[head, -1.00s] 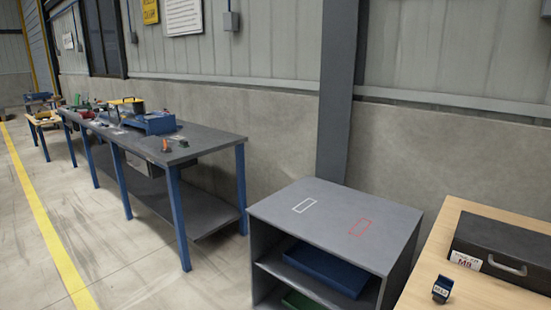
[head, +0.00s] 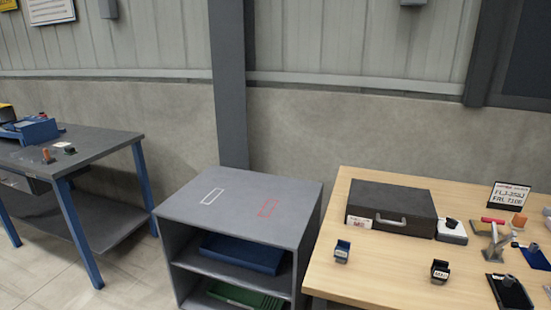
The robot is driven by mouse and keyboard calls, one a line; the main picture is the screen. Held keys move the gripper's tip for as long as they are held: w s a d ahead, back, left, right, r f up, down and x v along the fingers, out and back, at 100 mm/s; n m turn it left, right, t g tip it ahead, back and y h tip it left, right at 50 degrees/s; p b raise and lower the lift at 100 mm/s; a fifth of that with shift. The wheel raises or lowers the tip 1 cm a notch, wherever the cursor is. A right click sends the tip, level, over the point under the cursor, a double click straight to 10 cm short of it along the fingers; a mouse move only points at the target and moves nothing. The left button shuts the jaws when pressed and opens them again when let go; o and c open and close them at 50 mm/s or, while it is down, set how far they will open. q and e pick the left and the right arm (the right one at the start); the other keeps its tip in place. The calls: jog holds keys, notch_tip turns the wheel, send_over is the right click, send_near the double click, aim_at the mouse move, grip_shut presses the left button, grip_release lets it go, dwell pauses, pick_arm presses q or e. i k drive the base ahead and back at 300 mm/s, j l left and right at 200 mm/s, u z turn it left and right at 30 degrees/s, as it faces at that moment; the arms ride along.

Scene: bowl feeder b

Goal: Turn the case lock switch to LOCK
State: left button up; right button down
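A dark grey case (head: 392,207) with a light handle on its front lies on the wooden table at the right in the head view. A white label with red and dark print (head: 358,222) is at its front left corner. Just right of the case is a small white box with a black knob on top (head: 452,231). It may be the lock switch, but it is too small to read any marking or the knob's position. Neither of my grippers shows.
The wooden table (head: 390,262) also holds two small labelled blocks (head: 342,251), a red-handled metal clamp (head: 494,238), a black sign (head: 508,196) and dark stands. A grey shelf unit (head: 240,200) stands left of it, a workbench (head: 85,147) farther left. Floor between them is clear.

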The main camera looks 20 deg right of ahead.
aim_at(450, 223)
jog(key=l+z, duration=0.1)
jog(key=z, duration=1.8)
jog(key=i+j, duration=0.05)
